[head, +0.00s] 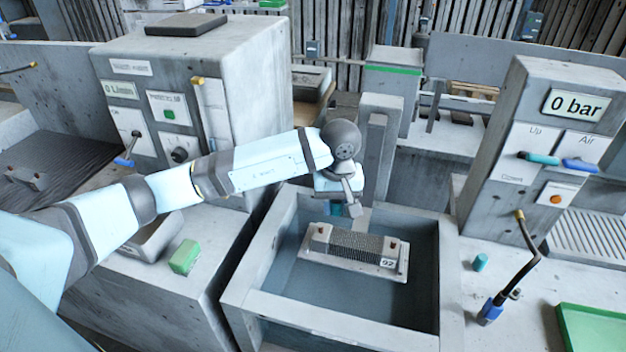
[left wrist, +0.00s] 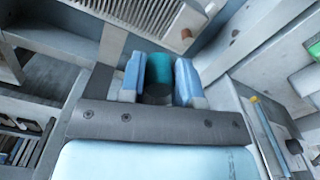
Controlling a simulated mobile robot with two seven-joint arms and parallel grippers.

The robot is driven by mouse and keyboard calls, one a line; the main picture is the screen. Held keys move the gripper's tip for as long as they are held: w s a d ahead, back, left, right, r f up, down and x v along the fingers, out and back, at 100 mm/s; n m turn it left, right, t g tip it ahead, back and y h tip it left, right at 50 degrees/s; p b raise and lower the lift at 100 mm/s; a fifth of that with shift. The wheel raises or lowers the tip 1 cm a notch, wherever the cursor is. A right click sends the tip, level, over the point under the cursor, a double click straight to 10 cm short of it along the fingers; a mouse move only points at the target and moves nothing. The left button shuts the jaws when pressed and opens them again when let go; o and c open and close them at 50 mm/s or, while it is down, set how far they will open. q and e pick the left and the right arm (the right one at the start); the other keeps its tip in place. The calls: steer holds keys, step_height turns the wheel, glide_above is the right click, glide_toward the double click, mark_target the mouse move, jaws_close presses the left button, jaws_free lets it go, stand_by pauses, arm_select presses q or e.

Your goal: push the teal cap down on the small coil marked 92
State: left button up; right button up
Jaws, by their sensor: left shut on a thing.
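The small coil marked 92 (head: 352,245) is a finned grey block on a flat plate inside an open grey tank. A short stub shows near each of its ends. It also shows at the top of the left wrist view (left wrist: 140,12). My left gripper (head: 337,207) is over the tank's back edge, behind the coil's left end. Its blue fingers are shut on a teal cap (left wrist: 159,68), which is partly hidden in the head view. The cap appears apart from the coil. A second teal cap (head: 480,262) stands on the bench right of the tank. My right gripper is not in view.
The tank's walls (head: 450,270) surround the coil, with a grey post (head: 378,150) behind. At right stand a control panel reading 0 bar (head: 540,130), a bent lever (head: 515,270) and a green tray (head: 595,330). A green block (head: 185,256) lies left of the tank.

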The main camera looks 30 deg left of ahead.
arm_select(q)
steer(key=r+n+p, duration=0.1)
steer(key=n, duration=0.1)
steer(key=s+a+r+n+p, duration=0.1)
steer(key=n, duration=0.1)
steer(key=s+n+p, duration=0.1)
steer(key=n, duration=0.2)
steer(key=shift+s+a+r, duration=0.2)
steer(key=shift+a+r, duration=0.2)
steer(key=shift+f, duration=0.85)
step_height(320, 180, down, 2)
steer(key=shift+b, duration=0.55)
steer(key=shift+a+f, duration=0.1)
steer(key=shift+f, duration=0.1)
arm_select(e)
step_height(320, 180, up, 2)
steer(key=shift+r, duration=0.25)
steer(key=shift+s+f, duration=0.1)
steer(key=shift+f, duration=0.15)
arm_select(q)
steer(key=shift+d+b, duration=0.2)
steer(key=shift+b, duration=0.1)
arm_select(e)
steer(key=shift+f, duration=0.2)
arm_select(q)
steer(key=shift+b, duration=0.3)
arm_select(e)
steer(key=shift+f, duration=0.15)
